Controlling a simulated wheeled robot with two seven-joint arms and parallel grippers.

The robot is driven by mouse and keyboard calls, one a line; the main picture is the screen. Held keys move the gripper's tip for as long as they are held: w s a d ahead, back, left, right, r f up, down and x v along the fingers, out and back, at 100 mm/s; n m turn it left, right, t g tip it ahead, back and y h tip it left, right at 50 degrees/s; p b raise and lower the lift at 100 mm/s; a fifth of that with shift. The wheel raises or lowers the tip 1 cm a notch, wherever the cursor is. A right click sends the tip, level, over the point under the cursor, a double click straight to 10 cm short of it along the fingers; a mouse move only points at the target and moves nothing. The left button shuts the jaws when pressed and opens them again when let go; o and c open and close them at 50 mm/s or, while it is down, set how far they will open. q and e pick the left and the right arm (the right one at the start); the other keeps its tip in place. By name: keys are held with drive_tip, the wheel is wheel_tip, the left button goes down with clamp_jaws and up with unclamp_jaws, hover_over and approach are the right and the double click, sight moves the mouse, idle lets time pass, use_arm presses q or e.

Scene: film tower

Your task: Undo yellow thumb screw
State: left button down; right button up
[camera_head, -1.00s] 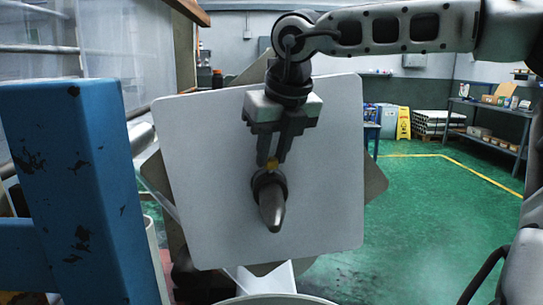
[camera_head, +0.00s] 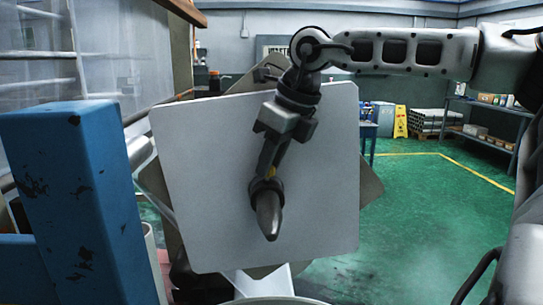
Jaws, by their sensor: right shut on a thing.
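The yellow thumb screw (camera_head: 269,172) is a small yellow spot on top of the collar around a grey cone-tipped spindle (camera_head: 267,212). The spindle sticks out from the middle of a white square plate (camera_head: 205,165). My right gripper (camera_head: 268,168) reaches down from above and is shut on the screw; its fingers hide most of it. The gripper is turned so that its fingers show nearly edge-on. My left gripper is not in view.
A worn blue post (camera_head: 75,190) stands close at the left. A dark plate edge (camera_head: 370,185) shows behind the white plate. A white round rim (camera_head: 275,300) lies at the bottom. Green floor (camera_head: 430,230) is open at the right, before shelves (camera_head: 490,125).

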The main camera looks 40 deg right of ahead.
drive_tip(key=o, duration=1)
drive_tip(key=v, duration=1.6)
drive_tip(key=shift+s, duration=0.1)
